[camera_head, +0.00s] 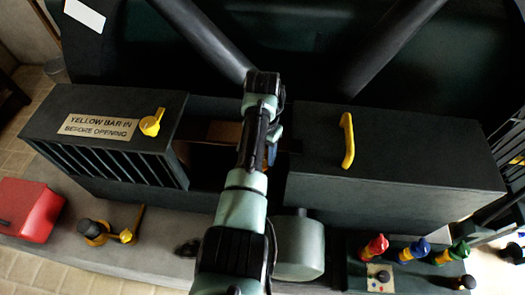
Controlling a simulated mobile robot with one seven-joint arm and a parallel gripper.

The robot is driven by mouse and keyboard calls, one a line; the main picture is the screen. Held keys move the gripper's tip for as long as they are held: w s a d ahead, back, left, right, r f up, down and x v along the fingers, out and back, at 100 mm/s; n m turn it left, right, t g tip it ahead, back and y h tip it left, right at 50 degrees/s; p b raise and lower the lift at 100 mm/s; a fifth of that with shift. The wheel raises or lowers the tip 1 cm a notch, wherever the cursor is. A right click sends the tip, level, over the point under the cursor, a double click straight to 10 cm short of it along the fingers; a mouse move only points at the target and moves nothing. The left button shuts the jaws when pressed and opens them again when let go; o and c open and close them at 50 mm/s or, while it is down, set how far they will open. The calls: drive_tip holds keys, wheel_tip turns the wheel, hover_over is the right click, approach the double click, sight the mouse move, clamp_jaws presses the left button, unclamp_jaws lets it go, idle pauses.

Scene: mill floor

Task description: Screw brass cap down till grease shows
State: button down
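I cannot clearly make out the brass cap or any grease. My arm reaches up the middle of the picture, into the gap between two dark green housings, and covers much of that gap. My gripper (271,150) is mostly hidden behind the arm; only a small bluish part shows at its right side. Its fingers and anything between them cannot be seen. A brownish-orange surface (224,132) shows in the gap left of the arm; I cannot tell what it is.
The left housing (60,117) bears a yellow handle (150,122); the right one (400,150) has a yellow bar (347,140). A red box (30,209), a dark-topped brass-coloured fitting (97,232), a grey-green cylinder (300,248) and coloured knobs (376,247) stand in front.

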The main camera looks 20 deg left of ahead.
drive_tip(key=shift+n, duration=0.6)
drive_tip(key=shift+c, duration=1.4)
unclamp_jaws()
drive_tip(key=shift+r, duration=0.1)
wheel_tip(320, 180, up, 13)
drive_tip(key=p, duration=0.1)
